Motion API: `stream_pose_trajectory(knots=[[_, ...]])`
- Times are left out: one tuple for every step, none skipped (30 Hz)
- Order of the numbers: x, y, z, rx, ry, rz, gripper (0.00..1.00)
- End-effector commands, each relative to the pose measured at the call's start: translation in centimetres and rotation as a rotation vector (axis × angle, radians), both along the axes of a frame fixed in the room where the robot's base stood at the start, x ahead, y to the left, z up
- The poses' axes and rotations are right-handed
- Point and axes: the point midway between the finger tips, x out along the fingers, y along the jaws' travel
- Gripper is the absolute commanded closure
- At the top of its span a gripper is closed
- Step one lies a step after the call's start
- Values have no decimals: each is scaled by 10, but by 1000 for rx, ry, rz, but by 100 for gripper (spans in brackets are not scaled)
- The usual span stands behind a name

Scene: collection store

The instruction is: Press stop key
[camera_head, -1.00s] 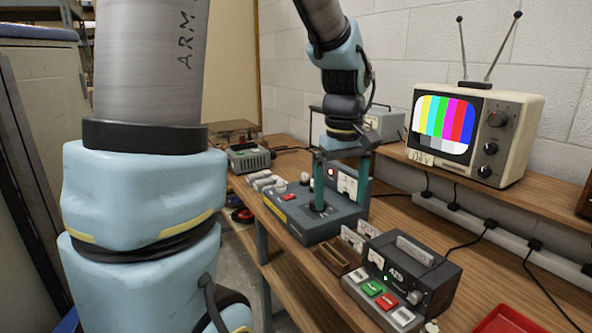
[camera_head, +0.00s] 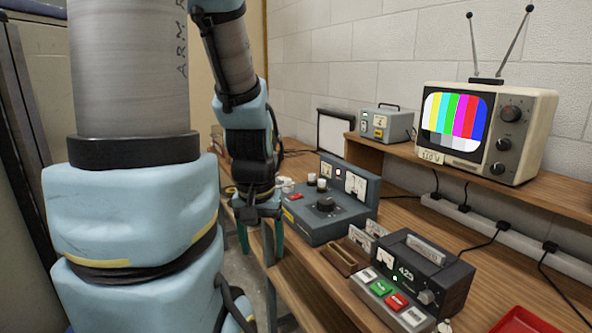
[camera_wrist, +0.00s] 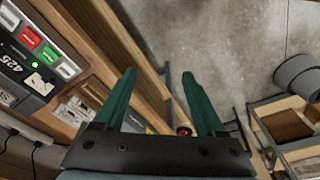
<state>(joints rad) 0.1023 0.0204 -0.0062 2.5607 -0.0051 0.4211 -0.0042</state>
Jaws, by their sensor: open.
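A dark recorder-like device (camera_head: 430,268) stands on the bench at the front right, with a lit number display. Its sloped front holds a row of keys: white ones at the ends, a green key (camera_head: 380,288) and a red key (camera_head: 397,302) between. Their markings are too small to read, so I cannot tell which is the stop key.
A grey-blue console (camera_head: 335,212) with a knob and its own red button stands between my gripper and the device. A wooden card holder (camera_head: 343,256) sits beside the device. A television (camera_head: 487,130) is on the shelf; a red tray (camera_head: 522,322) is at the front right. The wrist view shows bare floor (camera_wrist: 210,35).

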Motion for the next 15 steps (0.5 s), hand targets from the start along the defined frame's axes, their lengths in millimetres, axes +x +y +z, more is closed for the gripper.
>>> stream_pose_trajectory(knots=[[0, 0, 0, 0, 0, 0, 35], [0, 0, 0, 0, 0, 0, 38], [0, 0, 0, 0, 0, 0, 43], [0, 0, 0, 0, 0, 0, 46], [0, 0, 0, 0, 0, 0, 50], [0, 0, 0, 0, 0, 0, 54], [0, 0, 0, 0, 0, 0, 57], [0, 0, 0, 0, 0, 0, 61], [0, 0, 0, 0, 0, 0, 65], [0, 0, 0, 0, 0, 0, 69], [0, 0, 0, 0, 0, 0, 72], [0, 0, 0, 0, 0, 0, 76], [0, 0, 0, 0, 0, 0, 80], [0, 0, 0, 0, 0, 0, 83], [0, 0, 0, 0, 0, 0, 88]])
